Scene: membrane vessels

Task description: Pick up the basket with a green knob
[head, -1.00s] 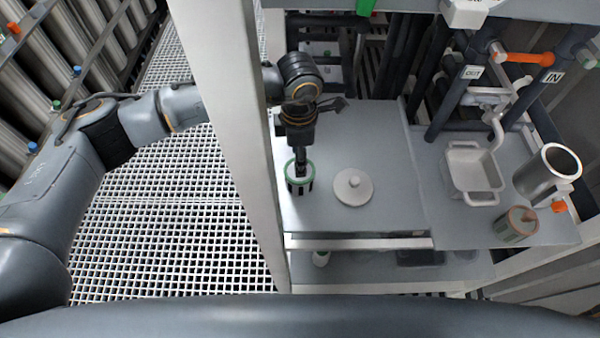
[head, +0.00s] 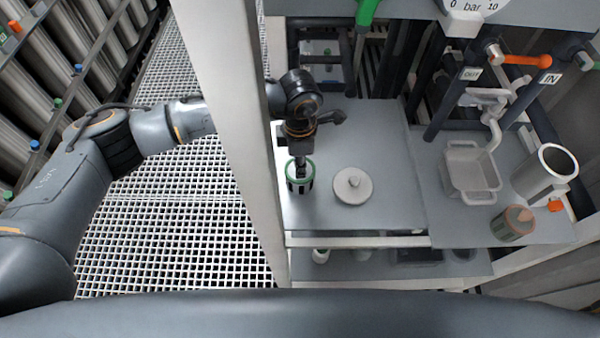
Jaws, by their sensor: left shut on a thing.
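The basket (head: 291,186) is a small dark slatted cylinder with a green rim, at the left part of the grey shelf (head: 385,205). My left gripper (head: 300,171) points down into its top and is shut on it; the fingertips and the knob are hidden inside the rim. I cannot tell whether the basket touches the shelf. My right gripper is not in view.
A round white lid (head: 353,187) lies just right of the basket. A white post (head: 232,130) stands close on the left.

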